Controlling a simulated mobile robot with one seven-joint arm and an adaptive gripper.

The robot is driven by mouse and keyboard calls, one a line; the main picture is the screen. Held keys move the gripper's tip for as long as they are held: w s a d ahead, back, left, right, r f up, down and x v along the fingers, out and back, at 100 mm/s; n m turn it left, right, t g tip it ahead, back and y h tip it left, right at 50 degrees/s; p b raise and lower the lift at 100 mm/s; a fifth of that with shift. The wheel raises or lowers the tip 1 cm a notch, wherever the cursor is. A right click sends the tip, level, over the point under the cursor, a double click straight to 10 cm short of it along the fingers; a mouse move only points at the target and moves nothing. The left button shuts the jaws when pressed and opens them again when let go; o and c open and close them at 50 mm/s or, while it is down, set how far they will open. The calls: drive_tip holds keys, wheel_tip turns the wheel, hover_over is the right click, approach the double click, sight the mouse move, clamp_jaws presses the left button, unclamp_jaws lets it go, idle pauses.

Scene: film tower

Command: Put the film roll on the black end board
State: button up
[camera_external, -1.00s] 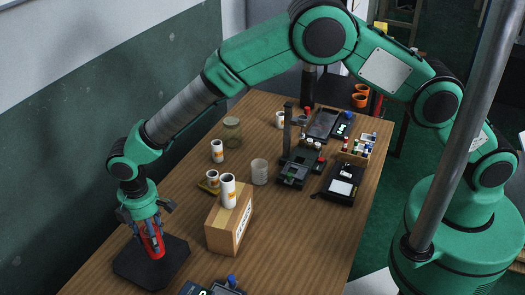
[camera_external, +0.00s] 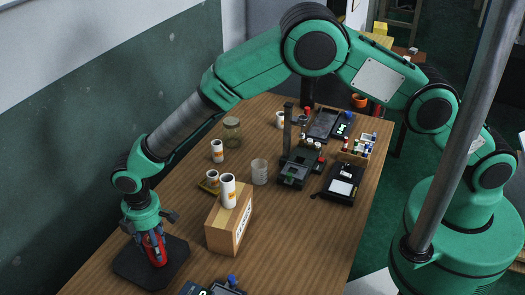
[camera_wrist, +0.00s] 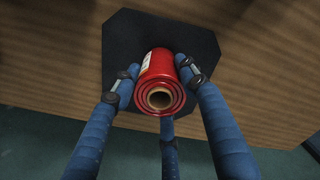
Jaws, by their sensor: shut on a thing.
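The red film roll (camera_external: 154,251) stands upright over the black end board (camera_external: 125,266), at the front left of the table. My gripper (camera_external: 151,243) points down and is shut on the film roll, with its fingers around it. In the wrist view the roll (camera_wrist: 152,67) shows its open core end, a pale label on its side, and blue fingers of my gripper (camera_wrist: 160,95) around it. The dark board (camera_wrist: 120,45) lies behind the roll. I cannot tell whether the roll's lower end touches the board.
A cardboard box (camera_external: 220,235) with a white roll (camera_external: 228,190) on top stands to the right of the board. A dark device (camera_external: 226,289) lies at the near edge. A glass jar (camera_external: 232,131), a beaker (camera_external: 259,172) and black equipment (camera_external: 296,172) stand further back.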

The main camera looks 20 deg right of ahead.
drive_tip(key=shift+f, duration=0.15)
drive_tip(key=o, duration=1.3)
wheel_tip(320, 180, up, 12)
drive_tip(key=shift+r+p, duration=0.15)
drive_tip(key=shift+p, duration=0.55)
